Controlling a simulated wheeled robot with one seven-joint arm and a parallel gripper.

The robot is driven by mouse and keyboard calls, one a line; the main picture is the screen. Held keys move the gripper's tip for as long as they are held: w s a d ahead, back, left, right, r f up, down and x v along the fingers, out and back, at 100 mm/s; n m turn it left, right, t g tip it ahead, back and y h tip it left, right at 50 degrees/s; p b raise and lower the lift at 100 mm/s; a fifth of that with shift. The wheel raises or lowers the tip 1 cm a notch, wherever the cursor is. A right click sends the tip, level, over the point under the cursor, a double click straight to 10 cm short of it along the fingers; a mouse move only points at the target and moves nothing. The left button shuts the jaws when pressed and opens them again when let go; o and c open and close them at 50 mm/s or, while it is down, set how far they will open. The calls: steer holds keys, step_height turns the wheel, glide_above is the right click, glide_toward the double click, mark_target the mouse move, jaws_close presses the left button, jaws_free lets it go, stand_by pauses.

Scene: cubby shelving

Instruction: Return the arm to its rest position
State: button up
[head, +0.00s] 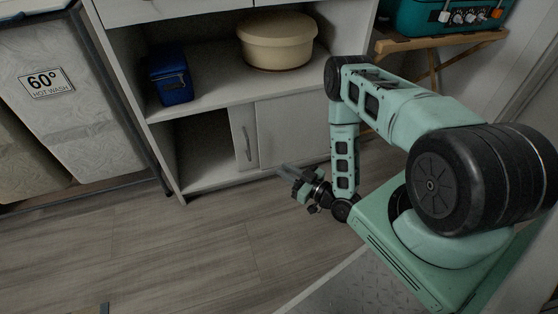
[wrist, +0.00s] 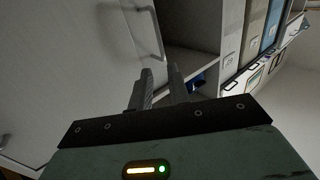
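My arm is mint green and black and folds down at the right of the head view. My gripper (head: 284,171) is low in front of the cabinet's lower doors, pointing left toward them. In the wrist view my gripper (wrist: 160,71) shows two grey fingers with a gap between them. Nothing is held between them. Whether the fingertips touch the cabinet cannot be told.
The white cabinet (head: 222,103) holds a blue box (head: 170,79) and a round cream lidded container (head: 277,42). A sliding door is partly open below. A laundry bin marked 60° (head: 68,110) stands left. A teal appliance (head: 440,17) rests on a wooden stand.

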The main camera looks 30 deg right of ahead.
steer(key=w+a+r+n+g+y, duration=0.1)
steer(key=w+a+r+n+g, duration=0.2)
steer(key=w+a+r, duration=0.3)
steer(key=w+a+r+n+g+h+p, duration=0.1)
steer(key=w+a+r+g+h+p, duration=0.15)
steer(key=a+r+g, duration=0.65)
steer(key=s+a+r+g+h+p, duration=0.1)
steer(key=s+a+r+g+h, duration=0.1)
steer(key=s+r, duration=1.05)
steer(key=s+a+r+g+h+p, duration=0.1)
steer(key=s+a+r+g+h, duration=0.15)
steer(key=s+r, duration=1.05)
steer(key=s+r+p, duration=0.2)
steer(key=r+p, duration=1.5)
steer(key=p, duration=0.2)
steer(key=s+r+p, duration=0.2)
steer(key=r+p, duration=1.6)
steer(key=p, duration=0.1)
steer(key=shift+y, duration=0.4)
steer(key=shift+s+g, duration=0.1)
steer(key=shift+g, duration=0.15)
